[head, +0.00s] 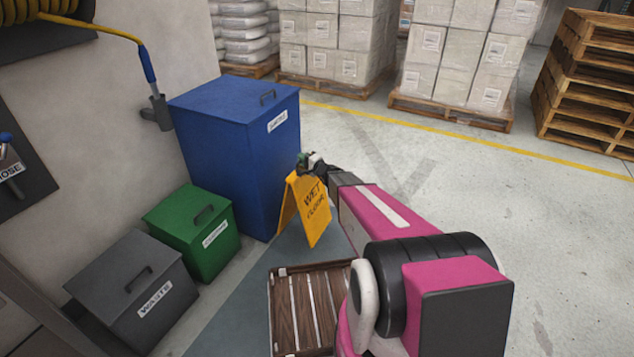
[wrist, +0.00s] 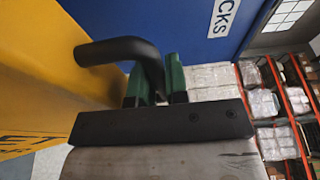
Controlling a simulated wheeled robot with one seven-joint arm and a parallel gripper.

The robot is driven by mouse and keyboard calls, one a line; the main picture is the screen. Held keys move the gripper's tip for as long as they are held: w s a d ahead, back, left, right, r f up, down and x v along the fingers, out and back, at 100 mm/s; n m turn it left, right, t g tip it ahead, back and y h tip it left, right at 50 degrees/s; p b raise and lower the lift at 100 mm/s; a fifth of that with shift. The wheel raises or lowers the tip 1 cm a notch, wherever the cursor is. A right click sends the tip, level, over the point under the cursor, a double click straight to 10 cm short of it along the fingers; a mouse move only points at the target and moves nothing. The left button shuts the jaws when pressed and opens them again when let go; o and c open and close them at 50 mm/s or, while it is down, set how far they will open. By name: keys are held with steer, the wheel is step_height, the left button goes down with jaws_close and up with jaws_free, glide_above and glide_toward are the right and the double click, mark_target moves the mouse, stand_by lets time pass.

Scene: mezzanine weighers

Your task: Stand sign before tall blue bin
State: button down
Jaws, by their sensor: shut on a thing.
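A yellow folding sign (head: 311,209) with "WET FLOOR" on it stands tent-like, or hangs just at floor level, at the front right of the tall blue bin (head: 238,148). I cannot tell whether its feet touch the floor. My gripper (head: 306,163) is at the top of the sign. In the wrist view my gripper's green fingers (wrist: 156,84) are shut on the sign's black handle (wrist: 118,49). The yellow sign panel (wrist: 62,80) fills the left there, and the blue bin (wrist: 195,30) is close behind.
A green bin (head: 192,232) and a grey waste bin (head: 133,290) stand left of the blue bin along the wall. A slatted wooden crate or pallet (head: 290,312) lies near my arm. Wrapped pallet loads (head: 455,60) stand at the back. Open floor (head: 540,220) lies to the right.

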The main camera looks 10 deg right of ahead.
glide_above(317, 178)
step_height(317, 178, down, 5)
steer(key=shift+r, duration=0.15)
steer(key=shift+f, duration=2.05)
steer(key=c, duration=1.1)
jaws_free()
